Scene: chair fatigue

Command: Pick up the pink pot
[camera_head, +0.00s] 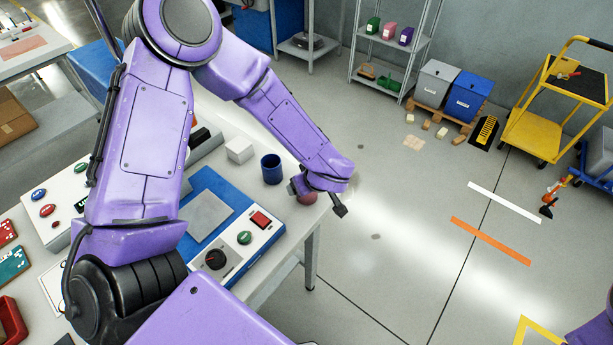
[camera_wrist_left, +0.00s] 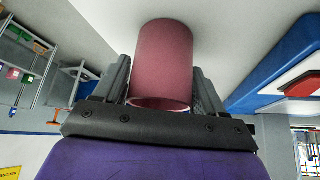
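The pink pot (camera_head: 307,198) stands at the table's right edge in the head view, partly hidden behind my left gripper. In the left wrist view the pink pot (camera_wrist_left: 163,62) fills the space between the two dark fingers, its rim toward the palm. My left gripper (camera_head: 319,196) is around or just over the pot with its fingers spread. In the left wrist view the fingers of my left gripper (camera_wrist_left: 162,88) flank the pot closely; contact is not clear. My right gripper is out of view.
A blue mug (camera_head: 271,170) stands close to the pot on its left, with a white cube (camera_head: 239,150) behind. A blue-and-white panel (camera_head: 245,238) with buttons lies in front.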

